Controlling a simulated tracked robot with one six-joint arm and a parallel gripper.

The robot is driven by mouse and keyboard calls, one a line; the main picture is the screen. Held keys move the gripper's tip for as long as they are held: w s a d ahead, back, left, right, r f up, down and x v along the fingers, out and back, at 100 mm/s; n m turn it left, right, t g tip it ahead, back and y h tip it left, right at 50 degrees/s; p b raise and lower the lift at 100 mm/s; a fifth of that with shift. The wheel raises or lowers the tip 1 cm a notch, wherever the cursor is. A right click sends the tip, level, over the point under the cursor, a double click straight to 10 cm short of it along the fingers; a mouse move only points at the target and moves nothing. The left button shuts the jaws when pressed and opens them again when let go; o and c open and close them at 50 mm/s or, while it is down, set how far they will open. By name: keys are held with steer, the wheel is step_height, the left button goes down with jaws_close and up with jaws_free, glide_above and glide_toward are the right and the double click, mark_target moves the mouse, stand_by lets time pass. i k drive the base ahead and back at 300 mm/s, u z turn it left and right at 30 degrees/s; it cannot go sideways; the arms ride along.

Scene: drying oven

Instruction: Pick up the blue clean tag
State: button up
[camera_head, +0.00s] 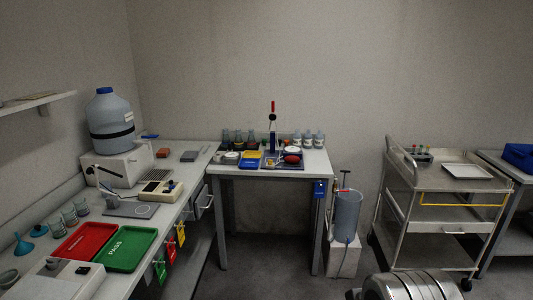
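A small blue tag (320,188) hangs at the front right corner of the middle table, by the top of its right leg. Pale marks show on it, but they are too small to read. The front of the tag looks unobstructed. My gripper is not in view.
Green (160,270), red (171,250) and yellow (181,233) tags hang along the left bench's edge. A grey cylinder with a pump handle (348,215) stands on a white block right of the blue tag. A steel cart (450,184) stands farther right. Floor before the middle table is clear.

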mark_target(319, 192)
steer(key=u, duration=0.1)
steer(key=i, duration=3.3)
steer(key=u, duration=0.05)
